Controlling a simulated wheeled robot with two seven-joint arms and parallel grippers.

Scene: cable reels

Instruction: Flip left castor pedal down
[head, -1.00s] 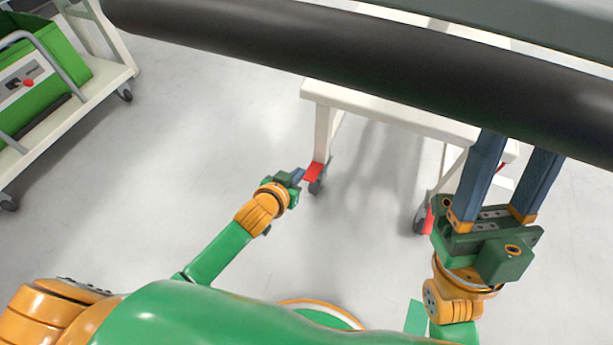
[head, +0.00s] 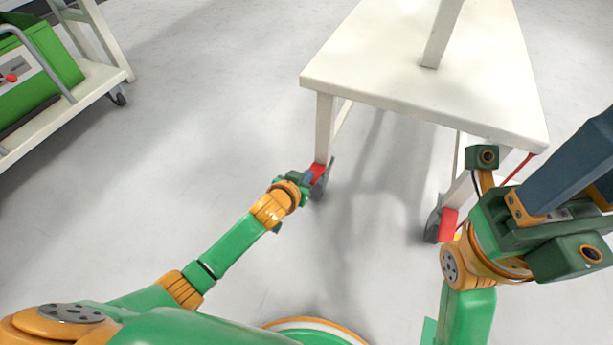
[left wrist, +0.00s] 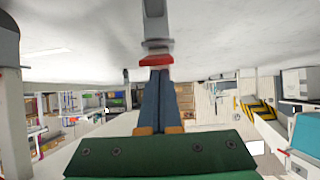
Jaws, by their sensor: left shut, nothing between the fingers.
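The red left castor pedal (head: 318,170) sits on the left castor (head: 320,186) at the foot of the white cart's left leg. It also shows in the left wrist view (left wrist: 156,61), just beyond the fingertips. My left gripper (head: 311,177) is shut and empty, its fingertips at the pedal and partly covering it. I cannot tell whether they touch it, nor clearly how far the pedal is tilted. My right gripper (head: 596,150) is raised at the right, its fingers apart and empty where seen; the fingertips are partly out of frame.
The white cart (head: 390,82) stands ahead, with a right castor (head: 433,224) and its red pedal (head: 448,222) near my right arm. The floor between is clear.

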